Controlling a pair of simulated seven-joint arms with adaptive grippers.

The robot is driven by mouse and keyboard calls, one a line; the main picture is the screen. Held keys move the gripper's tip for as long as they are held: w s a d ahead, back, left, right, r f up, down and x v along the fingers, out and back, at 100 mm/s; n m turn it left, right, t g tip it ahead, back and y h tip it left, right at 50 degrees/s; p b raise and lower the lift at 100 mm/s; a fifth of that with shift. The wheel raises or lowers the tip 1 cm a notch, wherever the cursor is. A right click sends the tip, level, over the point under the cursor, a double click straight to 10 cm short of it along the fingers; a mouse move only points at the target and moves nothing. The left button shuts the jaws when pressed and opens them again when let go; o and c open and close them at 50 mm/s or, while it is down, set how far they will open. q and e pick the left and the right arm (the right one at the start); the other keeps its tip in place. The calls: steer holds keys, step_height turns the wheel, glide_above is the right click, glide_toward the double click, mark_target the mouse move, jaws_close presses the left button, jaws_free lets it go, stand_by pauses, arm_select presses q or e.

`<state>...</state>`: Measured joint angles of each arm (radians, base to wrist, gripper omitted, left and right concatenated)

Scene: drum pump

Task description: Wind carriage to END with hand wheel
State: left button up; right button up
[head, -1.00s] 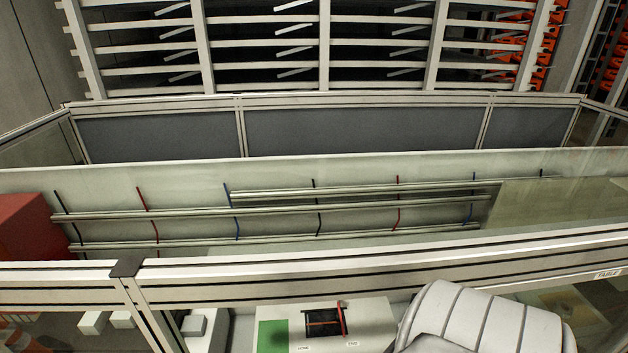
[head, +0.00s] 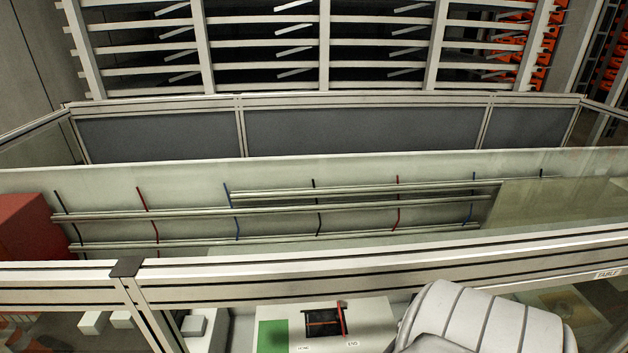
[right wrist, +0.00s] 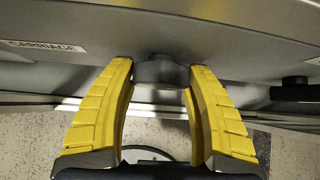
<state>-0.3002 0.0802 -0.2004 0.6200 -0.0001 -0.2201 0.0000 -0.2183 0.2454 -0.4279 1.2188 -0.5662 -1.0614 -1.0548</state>
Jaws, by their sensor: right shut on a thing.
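In the right wrist view a dark round knob (right wrist: 161,70) sits between the two yellow fingers of my right gripper (right wrist: 163,74), which is shut on it. It looks like the hand wheel's grip, but the rest of the wheel cannot be made out. A CARRIAGE label (right wrist: 47,46) is on the grey surface to the left. In the head view a dark block with red bars (head: 323,322), apparently the carriage, lies on a pale panel near the bottom. The END label (head: 352,344) is below its right side, the HOME label (head: 303,349) below its left. My left gripper is out of view.
A green patch (head: 272,336) lies left of the dark block. A metal frame rail (head: 400,266) crosses in front of the rods behind. A red box (head: 28,228) stands at the far left. Another dark knob (right wrist: 291,90) shows at right in the wrist view.

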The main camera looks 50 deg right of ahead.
steer(key=m+t+y, duration=0.2)
steer(key=t, duration=0.1)
steer(key=shift+y, duration=0.4)
steer(key=shift+m+t+y, duration=0.8)
steer(key=shift+m+t, duration=0.1)
steer(key=shift+t, duration=0.3)
steer(key=shift+m+t, duration=0.3)
steer(key=o, duration=1.2)
steer(key=shift+s, duration=0.15)
steer(key=v, duration=1.1)
steer(key=shift+s+r, duration=0.2)
steer(key=shift+r, duration=0.1)
steer(key=shift+d, duration=0.1)
